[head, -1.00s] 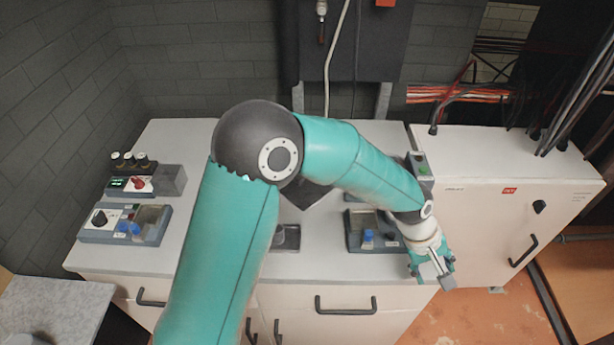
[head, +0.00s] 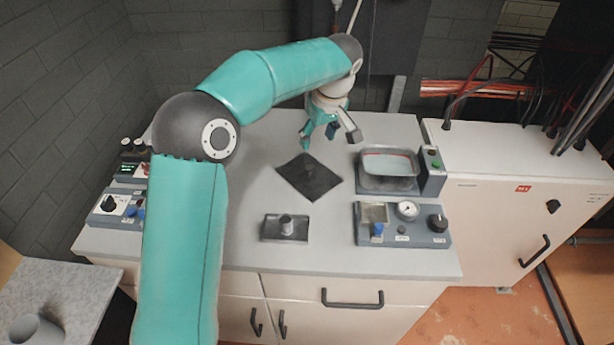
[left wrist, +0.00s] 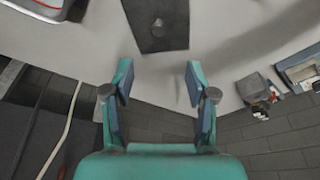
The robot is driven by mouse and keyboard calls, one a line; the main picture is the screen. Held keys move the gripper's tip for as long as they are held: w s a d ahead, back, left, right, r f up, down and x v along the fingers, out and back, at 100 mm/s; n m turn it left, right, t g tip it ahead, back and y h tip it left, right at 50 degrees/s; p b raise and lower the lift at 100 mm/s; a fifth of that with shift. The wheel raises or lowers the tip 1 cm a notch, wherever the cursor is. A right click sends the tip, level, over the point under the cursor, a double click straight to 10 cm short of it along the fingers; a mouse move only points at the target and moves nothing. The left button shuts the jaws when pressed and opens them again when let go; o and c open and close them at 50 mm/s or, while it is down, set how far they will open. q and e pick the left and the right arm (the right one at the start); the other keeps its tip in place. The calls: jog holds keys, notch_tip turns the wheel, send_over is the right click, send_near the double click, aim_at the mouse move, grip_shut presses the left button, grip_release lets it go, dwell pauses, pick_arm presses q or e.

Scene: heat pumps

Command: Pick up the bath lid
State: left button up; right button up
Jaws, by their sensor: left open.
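The bath lid, a dark square plate (head: 308,180) with a small knob, lies flat on the grey bench top, turned at an angle. It also shows at the top of the left wrist view (left wrist: 158,38), with its knob near the upper edge. My left gripper (head: 330,138) is open and empty, above the back of the bench and behind the lid. In the left wrist view the open fingers (left wrist: 160,75) point toward the lid and are apart from it. The open bath (head: 372,185), a tray with a pale rim, stands right of the lid. My right gripper is not in view.
A small dark plate with a metal cylinder (head: 287,227) sits in front of the lid. A gauge panel (head: 437,240) stands at the front right. Control boxes (head: 107,203) stand at the left, partly behind my arm. Bare bench surrounds the lid.

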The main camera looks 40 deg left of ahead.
pick_arm(q)
send_near(310, 167)
jog(key=p+x, duration=0.1)
jog(key=x, duration=0.4)
jog(key=shift+s+f, duration=0.1)
jog(key=p+x, duration=0.1)
jog(key=x, duration=0.3)
jog(key=shift+w+a+f+p, duration=0.2)
jog(key=shift+f+p, duration=0.15)
jog(key=shift+p, duration=0.05)
jog(key=shift+f, duration=0.25)
grip_shut()
